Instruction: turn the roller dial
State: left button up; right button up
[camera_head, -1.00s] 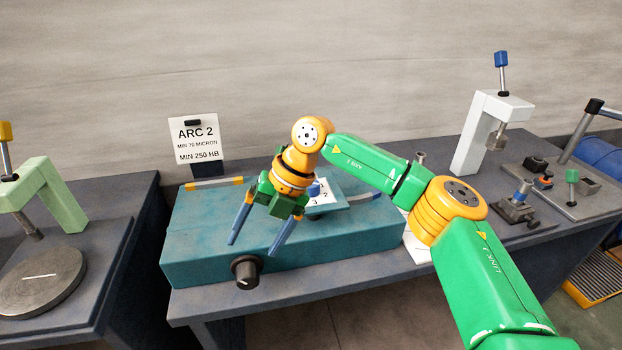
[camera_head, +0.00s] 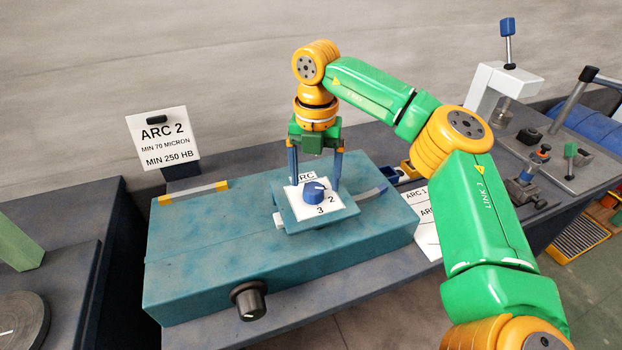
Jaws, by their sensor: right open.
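A blue dial knob (camera_head: 314,192) with a white mark sits on a white plate (camera_head: 300,207) printed "ARC" with the numbers 2 and 3. The plate lies on a raised teal panel on top of the teal machine (camera_head: 200,255). A black knob (camera_head: 249,300) is on the machine's front face. My right gripper (camera_head: 316,184) points down, open, with its two blue fingers on either side of the blue dial, seemingly a little behind or above it. I cannot tell whether they touch it. My left gripper is out of view.
A sign (camera_head: 163,138) reading "ARC 2, MIN 70 MICRON, MIN 250 HB" stands behind the machine. Printed sheets (camera_head: 423,222) lie to its right. A white press (camera_head: 496,92) and a small clamp fixture (camera_head: 528,182) stand further right. A green stand (camera_head: 18,243) is at far left.

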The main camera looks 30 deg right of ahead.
notch_tip(320, 180, down, 2)
jog(key=shift+w+f, duration=0.3)
jog(key=shift+w, duration=0.05)
jog(key=shift+s+r, duration=0.1)
jog(key=shift+s, duration=0.05)
jog(key=c, duration=0.8)
grip_shut()
